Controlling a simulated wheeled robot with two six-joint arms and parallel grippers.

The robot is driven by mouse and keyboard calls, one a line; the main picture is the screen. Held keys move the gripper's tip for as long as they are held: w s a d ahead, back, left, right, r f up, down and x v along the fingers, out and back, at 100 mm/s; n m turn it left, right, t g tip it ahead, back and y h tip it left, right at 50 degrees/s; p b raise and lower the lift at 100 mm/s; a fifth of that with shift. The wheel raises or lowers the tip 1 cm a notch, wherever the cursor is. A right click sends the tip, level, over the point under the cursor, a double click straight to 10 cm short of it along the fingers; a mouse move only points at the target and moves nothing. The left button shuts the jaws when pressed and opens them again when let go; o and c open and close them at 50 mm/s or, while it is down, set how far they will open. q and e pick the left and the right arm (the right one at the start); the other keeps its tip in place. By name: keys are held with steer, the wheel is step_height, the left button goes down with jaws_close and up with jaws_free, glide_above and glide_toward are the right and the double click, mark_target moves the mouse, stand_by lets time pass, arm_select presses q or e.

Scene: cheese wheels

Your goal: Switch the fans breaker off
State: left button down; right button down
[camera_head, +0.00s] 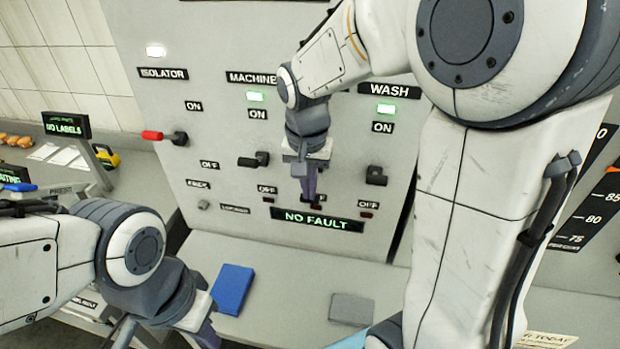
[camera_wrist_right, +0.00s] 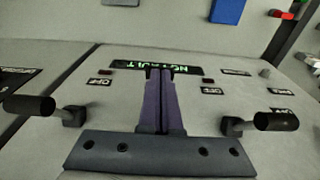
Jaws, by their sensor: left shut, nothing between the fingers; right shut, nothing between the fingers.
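The breaker panel (camera_head: 230,120) stands upright in front of me. My right gripper (camera_head: 304,192) points down, shut and empty, in front of the panel between the MACHINE lever (camera_head: 254,160) and the WASH lever (camera_head: 376,176). My right arm and gripper cover the column between those two, so no fans label or lever can be seen. In the right wrist view, my shut fingers (camera_wrist_right: 161,103) lie between two black levers, one at left (camera_wrist_right: 30,106) and one at right (camera_wrist_right: 275,121). My left gripper (camera_head: 204,334) is shut at the bottom edge, away from the panel.
The red-handled ISOLATOR lever (camera_head: 154,135) is at left. The NO FAULT display (camera_head: 317,220) is below the levers. A blue block (camera_head: 233,288) and a grey block (camera_head: 351,308) lie on the ledge below.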

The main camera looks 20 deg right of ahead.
steer(key=shift+r, duration=0.1)
step_height(320, 180, up, 11)
steer(key=s+a+p, duration=0.1)
steer(key=s+p, duration=0.1)
steer(key=p, duration=0.8)
steer(key=s+a+f+n+y+b, duration=0.1)
steer(key=s+a+f+n+b, duration=0.5)
steer(key=s+f, duration=0.3)
steer(key=s+a+f+n+g+b, duration=0.1)
steer(key=s+a+f+n+b, duration=0.5)
steer(key=s+f+n+b, duration=0.2)
steer(key=shift+s+a+f+y+b, duration=0.4)
steer(key=shift+s+f+b, duration=0.2)
steer(key=shift+f, duration=0.35)
steer(key=shift+d, duration=0.15)
